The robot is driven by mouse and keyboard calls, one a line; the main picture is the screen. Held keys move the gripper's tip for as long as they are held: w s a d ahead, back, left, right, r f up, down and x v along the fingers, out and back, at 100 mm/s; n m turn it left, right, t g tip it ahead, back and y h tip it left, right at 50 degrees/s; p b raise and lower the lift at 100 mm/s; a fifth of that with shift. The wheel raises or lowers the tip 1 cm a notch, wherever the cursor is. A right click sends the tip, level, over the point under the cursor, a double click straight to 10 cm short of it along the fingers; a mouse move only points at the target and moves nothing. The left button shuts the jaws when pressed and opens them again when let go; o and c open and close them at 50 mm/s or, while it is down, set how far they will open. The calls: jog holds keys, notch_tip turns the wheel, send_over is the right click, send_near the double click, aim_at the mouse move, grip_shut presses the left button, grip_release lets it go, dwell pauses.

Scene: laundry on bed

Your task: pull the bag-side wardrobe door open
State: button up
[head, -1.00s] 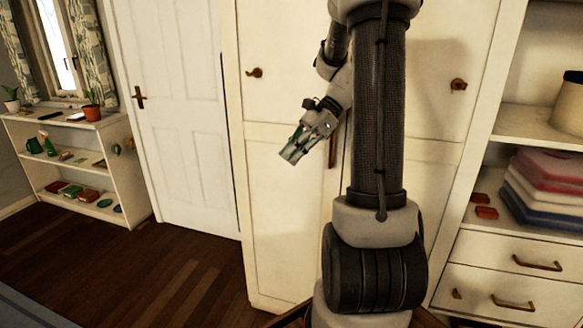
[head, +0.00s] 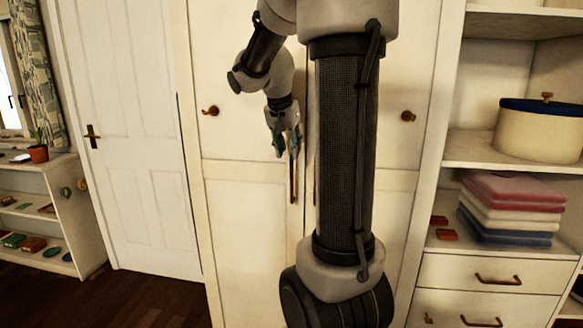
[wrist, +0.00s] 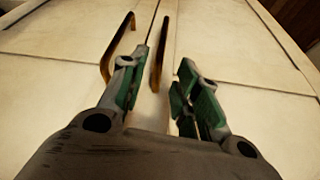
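The cream wardrobe has a left door (head: 245,230) and a right door (head: 395,205), meeting at a seam near the middle. No bag is in view, so I cannot tell which door is the bag-side one. A brown vertical bar handle (head: 293,178) is on the left door by the seam. The wrist view shows two bar handles, a left one (wrist: 118,50) and a right one (wrist: 160,52), either side of the seam. My gripper (head: 281,148) is open and empty, pointing down beside the handle. In the wrist view, my gripper (wrist: 161,72) has its fingers apart, with the right handle appearing between them; contact is unclear.
My arm hides part of the right door. Brown knobs (head: 210,111) and (head: 408,116) sit higher up on the doors. A shelf unit with folded cloths (head: 510,205) and a round box (head: 540,130) stands right. A white room door (head: 130,150) and low shelf are left.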

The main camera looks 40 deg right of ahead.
aim_at(291, 162)
jog(key=x, duration=0.7)
jog(key=shift+f, duration=0.2)
grip_shut()
